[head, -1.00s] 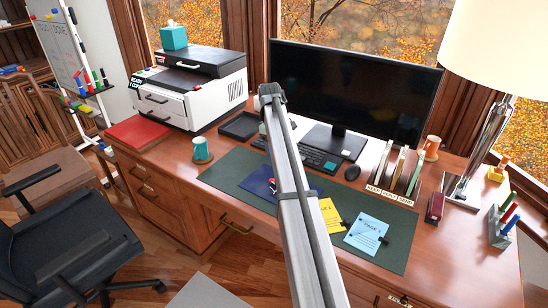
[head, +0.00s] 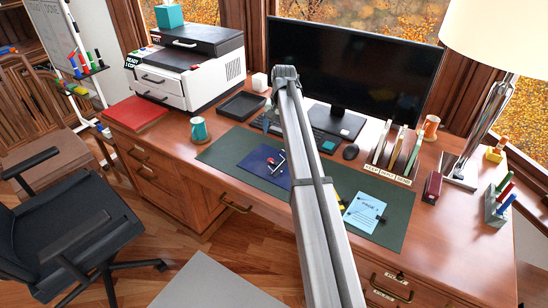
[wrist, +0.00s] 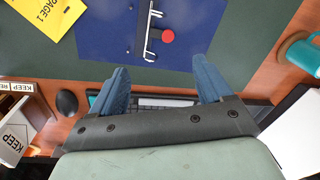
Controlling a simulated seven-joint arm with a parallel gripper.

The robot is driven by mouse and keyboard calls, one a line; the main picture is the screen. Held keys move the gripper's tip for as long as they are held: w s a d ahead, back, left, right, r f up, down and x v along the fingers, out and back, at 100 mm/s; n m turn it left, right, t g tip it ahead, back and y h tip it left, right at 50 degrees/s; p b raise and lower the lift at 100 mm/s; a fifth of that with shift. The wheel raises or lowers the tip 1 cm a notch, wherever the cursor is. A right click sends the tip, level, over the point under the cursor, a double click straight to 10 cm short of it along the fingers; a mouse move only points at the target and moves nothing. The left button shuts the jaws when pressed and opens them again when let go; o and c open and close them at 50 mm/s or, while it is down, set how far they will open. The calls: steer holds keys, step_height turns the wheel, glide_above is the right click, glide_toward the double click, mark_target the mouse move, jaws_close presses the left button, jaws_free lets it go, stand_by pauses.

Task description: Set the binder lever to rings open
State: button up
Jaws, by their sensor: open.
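The dark blue binder (head: 259,163) lies open on the green desk mat, partly hidden behind my arm in the head view. The wrist view shows part of the binder (wrist: 105,28) with its metal ring and lever mechanism (wrist: 150,30) and a round red piece (wrist: 167,36) beside it. I cannot tell which position the lever is in. My gripper (wrist: 160,80) is open and empty in the wrist view, its two blue fingers wide apart. The fingertips show near the binder's edge, and the mechanism appears between and ahead of them; no contact shows.
A yellow page (wrist: 52,12) and a blue page (head: 364,211) lie beside the binder. A keyboard (wrist: 160,102), black mouse (head: 351,152), monitor (head: 345,75) and teal mug (head: 198,128) stand near. A labelled sorter (head: 388,170) is to the right.

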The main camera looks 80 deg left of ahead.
mark_target(274, 161)
steer(key=f+m, duration=0.1)
steer(key=f, duration=0.3)
steer(key=a+f+m, duration=0.1)
steer(key=f+m, duration=0.1)
steer(key=f, duration=0.3)
steer(key=s+f+m, duration=0.1)
steer(key=f, duration=0.3)
steer(key=shift+a+f, duration=0.15)
steer(key=shift+f, duration=0.2)
steer(key=shift+c, duration=0.3)
steer(key=c, duration=1)
steer(key=shift+s+a+f+t+h, duration=0.1)
steer(key=shift+a+f+t+h, duration=0.05)
steer(key=shift+t+h, duration=0.2)
steer(key=o, duration=1.1)
steer(key=shift+c, duration=0.2)
